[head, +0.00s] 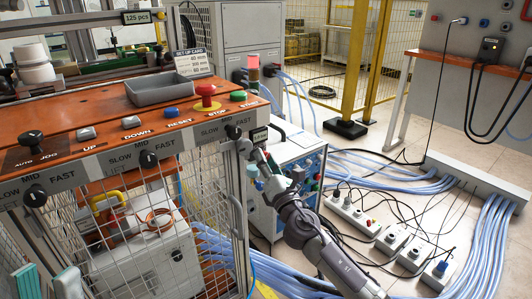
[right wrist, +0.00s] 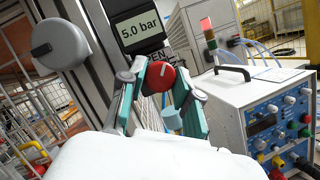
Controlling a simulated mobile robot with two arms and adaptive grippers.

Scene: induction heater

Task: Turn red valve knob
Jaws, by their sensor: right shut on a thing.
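The red valve knob (right wrist: 161,76) sits under a pressure display (right wrist: 138,27) reading 5.0 bar in the right wrist view. A pale pointer line shows on its face. My right gripper (right wrist: 162,92) has its teal-padded fingers on either side of the knob and is shut on it. In the head view my right gripper (head: 258,158) is at the panel's right end post, below the small display (head: 260,136); the knob is hidden there. My left gripper (head: 46,279) is at the lower left edge of the head view, its two teal pads apart with nothing seen between them.
An orange control panel (head: 100,146) with buttons and black knobs stands above a wire mesh guard. A power supply box (right wrist: 272,115) stands right of the knob. Blue hoses (head: 480,245) and power strips (head: 395,240) cover the floor at right.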

